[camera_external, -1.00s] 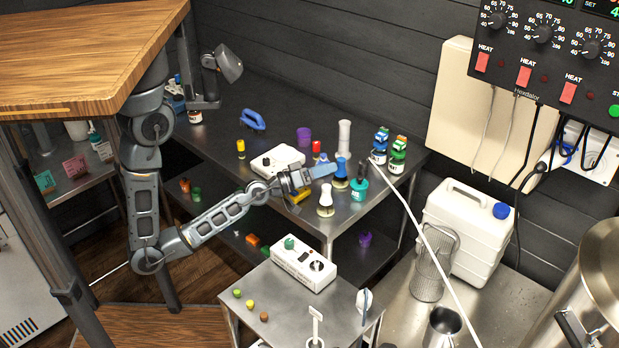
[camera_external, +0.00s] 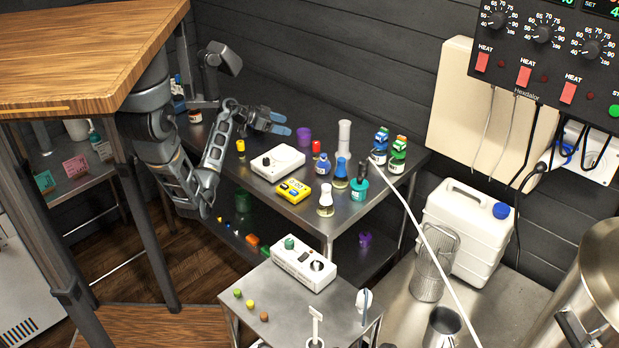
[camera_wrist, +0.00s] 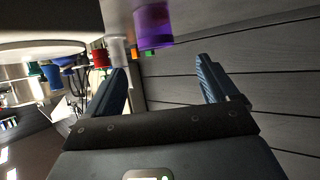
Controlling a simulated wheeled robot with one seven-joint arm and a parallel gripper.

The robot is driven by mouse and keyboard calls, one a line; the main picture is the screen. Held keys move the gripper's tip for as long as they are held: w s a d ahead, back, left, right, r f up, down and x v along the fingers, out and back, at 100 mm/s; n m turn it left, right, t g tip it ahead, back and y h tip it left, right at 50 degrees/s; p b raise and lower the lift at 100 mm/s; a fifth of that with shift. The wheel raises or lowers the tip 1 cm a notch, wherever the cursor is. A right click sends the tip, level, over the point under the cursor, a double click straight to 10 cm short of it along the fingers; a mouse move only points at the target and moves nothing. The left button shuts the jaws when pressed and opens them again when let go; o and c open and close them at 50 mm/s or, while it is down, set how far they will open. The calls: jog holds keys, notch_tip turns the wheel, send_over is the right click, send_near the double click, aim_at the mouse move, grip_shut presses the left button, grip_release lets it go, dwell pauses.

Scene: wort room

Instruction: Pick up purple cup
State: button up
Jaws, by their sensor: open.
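The purple cup (camera_external: 304,134) stands on the metal table toward its back, left of a tall white cylinder. In the wrist view the purple cup (camera_wrist: 153,27) shows at the top, beyond and between my finger tips, and the picture is turned so that the table is at the top. My gripper (camera_external: 288,124) is open and empty, just left of the cup in the external view. Its two blue fingers also show apart in the wrist view (camera_wrist: 161,64). I see no contact with the cup.
Near the cup are a red bottle (camera_external: 316,149), a white cylinder (camera_external: 344,137) and a white scale-like device (camera_external: 277,162). A yellow device (camera_external: 293,191) and several bottles stand closer to the front edge. A dark wall (camera_external: 330,70) runs behind the table.

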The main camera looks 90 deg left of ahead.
aim_at(300, 130)
jog(key=shift+d+p+x, duration=0.15)
jog(key=shift+p+x, duration=0.3)
jog(key=shift+x, duration=1.5)
jog(key=shift+d+p+x, duration=0.1)
jog(key=shift+p+x, duration=0.3)
jog(key=shift+x, duration=1.5)
jog(key=shift+f, duration=0.15)
jog(key=shift+c, duration=0.2)
jog(key=c, duration=1.1)
jog(key=shift+r, duration=0.2)
jog(key=shift+r+b, duration=0.35)
jog(key=shift+r, duration=1.25)
jog(key=shift+d+r, duration=0.15)
jog(key=shift+r, duration=0.2)
jog(key=shift+w+d+r+b, duration=0.2)
jog(key=shift+d+r, duration=0.9)
jog(key=shift+d, duration=0.8)
jog(key=shift+w+d+r+b, duration=0.15)
jog(key=shift+d+r, duration=1)
jog(key=shift+d, duration=0.7)
jog(key=shift+w+d+r+b, duration=0.2)
jog(key=shift+d+r, duration=0.9)
jog(key=shift+d, duration=0.8)
